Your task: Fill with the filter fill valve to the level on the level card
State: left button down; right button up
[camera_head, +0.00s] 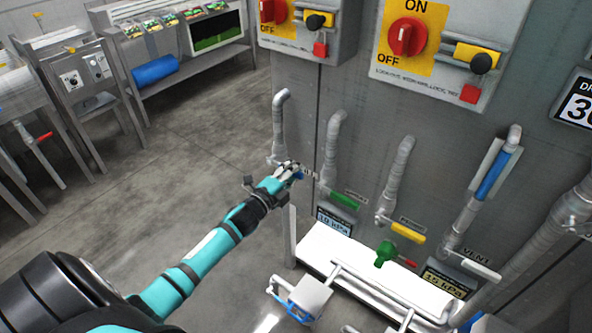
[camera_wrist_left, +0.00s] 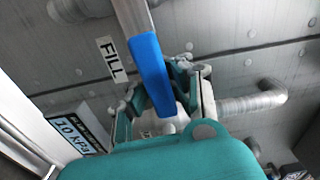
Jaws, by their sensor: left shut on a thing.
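The fill valve's blue handle (camera_wrist_left: 151,75) is beside a FILL label (camera_wrist_left: 111,60) in the left wrist view. My left gripper (camera_head: 291,171) is shut on this handle, with a finger on either side of it in the wrist view. In the head view the gripper hides most of the handle, at the foot of the leftmost bent pipe (camera_head: 279,125). An upright tube with a blue section (camera_head: 492,173) has a pale plate behind it at the right; I cannot read a level mark there. My right gripper is not in view.
Green (camera_head: 345,201), yellow (camera_head: 408,232) and white VENT (camera_head: 480,268) handles line the tank front. Pressure displays (camera_head: 333,222) (camera_head: 445,284) hang below. A white ledge (camera_head: 318,246) and pipework stand in front. Red-switch panels (camera_head: 407,37) are above. Open floor (camera_head: 190,125) lies left.

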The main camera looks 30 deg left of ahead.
pick_arm(q)
jog(key=shift+s+d+f+m, duration=0.1)
jog(key=shift+s+f+m, duration=0.15)
jog(key=shift+f+m, duration=0.45)
jog(key=shift+f, duration=0.25)
jog(key=c, duration=1.8)
grip_release()
jog(key=shift+c, duration=0.2)
jog(key=o, duration=0.4)
jog(key=shift+s+r, duration=0.3)
jog(key=shift+s, duration=0.15)
jog(key=shift+o, duration=1.4)
jog(key=shift+r, duration=0.1)
jog(key=shift+w, duration=0.2)
jog(key=s+a, duration=0.1)
jog(key=s, duration=1.1)
jog(key=shift+a, duration=0.1)
